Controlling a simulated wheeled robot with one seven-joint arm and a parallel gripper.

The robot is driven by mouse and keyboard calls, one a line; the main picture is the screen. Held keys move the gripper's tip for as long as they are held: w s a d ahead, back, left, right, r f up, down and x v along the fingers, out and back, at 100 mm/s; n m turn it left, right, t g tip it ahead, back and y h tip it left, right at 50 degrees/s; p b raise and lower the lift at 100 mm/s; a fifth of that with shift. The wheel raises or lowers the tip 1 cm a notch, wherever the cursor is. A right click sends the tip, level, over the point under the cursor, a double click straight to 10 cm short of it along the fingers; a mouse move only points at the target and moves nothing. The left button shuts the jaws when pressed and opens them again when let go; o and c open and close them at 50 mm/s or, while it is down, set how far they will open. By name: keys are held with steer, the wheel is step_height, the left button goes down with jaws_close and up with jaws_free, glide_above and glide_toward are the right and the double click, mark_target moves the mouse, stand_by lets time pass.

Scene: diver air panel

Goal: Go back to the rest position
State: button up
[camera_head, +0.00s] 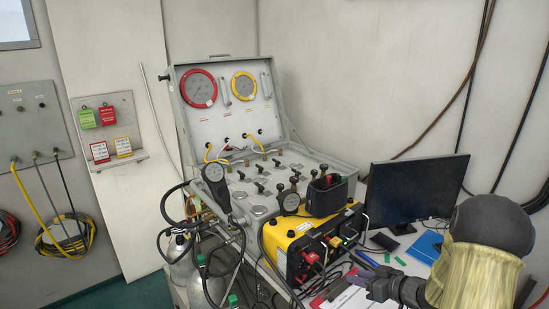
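My gripper (368,283) is at the lower right, at the end of my arm with its pale yellow-green covering. It is over the desk, just right of the yellow box (303,243), and points left. Its fingers are small and dark here, and I cannot tell whether they are open or shut. I see nothing clearly held in it. The air panel case (228,102) stands open behind, with a red-rimmed gauge (198,88) and a yellow-rimmed gauge (244,86) in its lid.
A black monitor (415,190) stands close behind my arm, with a blue folder (427,246) before it. Black hoses and gas cylinders (182,262) crowd the left of the yellow box. A wall rack (108,130) holds coloured tags. Green floor (140,296) is clear at lower left.

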steer(key=s+a+r+m+g+h, duration=0.2)
steer(key=s+a+g+h, duration=0.2)
steer(key=s, duration=0.6)
steer(key=s+a+r+m+g+h, duration=0.2)
steer(key=s+a+m+g+h, duration=0.1)
steer(key=s+a, duration=0.5)
steer(key=shift+s+r+g+h, duration=0.3)
steer(key=shift+s+g+h, duration=0.1)
steer(key=shift+s, duration=0.5)
stand_by(0.5)
